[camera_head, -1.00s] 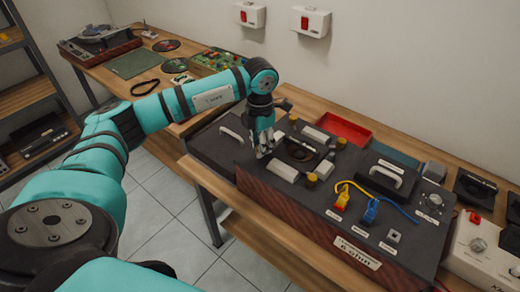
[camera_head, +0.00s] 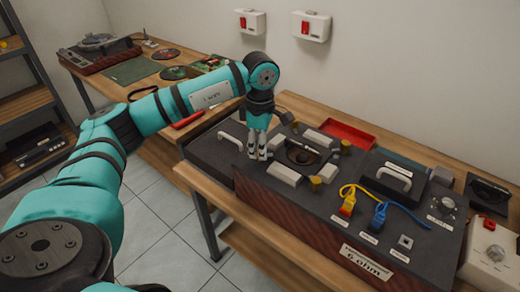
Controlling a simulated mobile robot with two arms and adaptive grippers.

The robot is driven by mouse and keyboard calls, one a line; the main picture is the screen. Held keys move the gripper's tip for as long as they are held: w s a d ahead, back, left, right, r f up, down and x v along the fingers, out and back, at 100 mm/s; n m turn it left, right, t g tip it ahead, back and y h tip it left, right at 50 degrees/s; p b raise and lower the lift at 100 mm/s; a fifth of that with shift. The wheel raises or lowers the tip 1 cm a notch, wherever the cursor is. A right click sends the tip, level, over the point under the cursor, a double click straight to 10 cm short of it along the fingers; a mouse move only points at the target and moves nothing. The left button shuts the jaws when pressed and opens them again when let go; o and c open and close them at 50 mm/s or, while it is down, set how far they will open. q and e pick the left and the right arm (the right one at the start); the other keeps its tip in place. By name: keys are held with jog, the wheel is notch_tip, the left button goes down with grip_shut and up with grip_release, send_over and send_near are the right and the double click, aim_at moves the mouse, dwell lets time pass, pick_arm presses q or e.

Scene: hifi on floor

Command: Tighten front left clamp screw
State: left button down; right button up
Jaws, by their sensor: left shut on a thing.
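The dark speaker test box (camera_head: 300,217) on the wooden bench has a round speaker driver (camera_head: 300,155) on top, with pale clamp blocks around it. A brass clamp screw (camera_head: 316,184) shows at the driver's front right and another (camera_head: 345,146) at its back right. My left gripper (camera_head: 257,157) points down at the driver's left side, fingers close together. It is shut on the front left clamp screw, which the fingers mostly hide. My right gripper is not in view.
A yellow connector (camera_head: 347,207) and a blue connector (camera_head: 379,217) with cables lie right of the driver. A black panel with a handle (camera_head: 393,175) and a red tray (camera_head: 347,133) are behind. A white device (camera_head: 490,254) stands at the right.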

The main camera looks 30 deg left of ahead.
pick_arm(q)
jog(key=shift+m, duration=0.6)
jog(key=shift+r, duration=0.1)
jog(key=c, duration=1.1)
grip_release()
notch_tip(320, 180, up, 12)
